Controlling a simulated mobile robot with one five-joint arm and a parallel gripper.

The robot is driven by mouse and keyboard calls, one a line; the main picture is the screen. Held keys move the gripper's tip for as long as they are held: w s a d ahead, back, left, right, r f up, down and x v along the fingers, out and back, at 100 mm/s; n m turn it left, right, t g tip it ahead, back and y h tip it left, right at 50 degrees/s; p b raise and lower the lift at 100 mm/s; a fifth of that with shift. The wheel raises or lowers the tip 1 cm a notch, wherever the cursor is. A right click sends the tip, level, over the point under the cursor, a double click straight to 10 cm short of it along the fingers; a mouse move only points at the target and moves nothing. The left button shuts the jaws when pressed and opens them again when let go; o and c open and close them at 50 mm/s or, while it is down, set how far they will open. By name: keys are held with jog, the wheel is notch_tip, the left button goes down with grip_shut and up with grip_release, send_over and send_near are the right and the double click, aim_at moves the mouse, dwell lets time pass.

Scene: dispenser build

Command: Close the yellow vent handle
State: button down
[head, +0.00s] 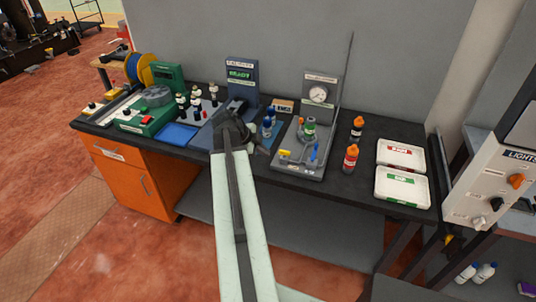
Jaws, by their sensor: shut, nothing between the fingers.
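The yellow vent handle (285,154) is a small yellow lever low on the front left of a grey dispenser fixture (297,169). A blue handle (314,152) stands to its right on the same base. A round gauge (318,94) is on the fixture's back plate. My gripper (258,147) is dark and small in the head view, shut and empty. It appears left of the yellow handle, with a visible gap in the picture. How far it is in depth, I cannot tell. My arm hides part of the bench front.
Blue-capped bottles (267,127) stand close left of the fixture. Orange-capped bottles (351,158) stand to its right, before two white trays (402,187). A blue tray (179,134) and a green machine (145,118) are at the left. The bench's front edge is narrow.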

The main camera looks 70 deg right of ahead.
aim_at(285, 153)
jog(key=b+x, duration=0.6)
jog(key=x, duration=0.2)
jog(key=shift+w+f, duration=0.1)
jog(key=shift+f, duration=0.3)
jog(key=shift+w+d+r+p, duration=0.1)
jog(key=shift+d+r+p, duration=0.1)
jog(key=shift+d, duration=0.8)
jog(key=shift+d+r+p, duration=0.15)
jog(key=shift+d+p, duration=0.05)
jog(key=shift+d, duration=0.8)
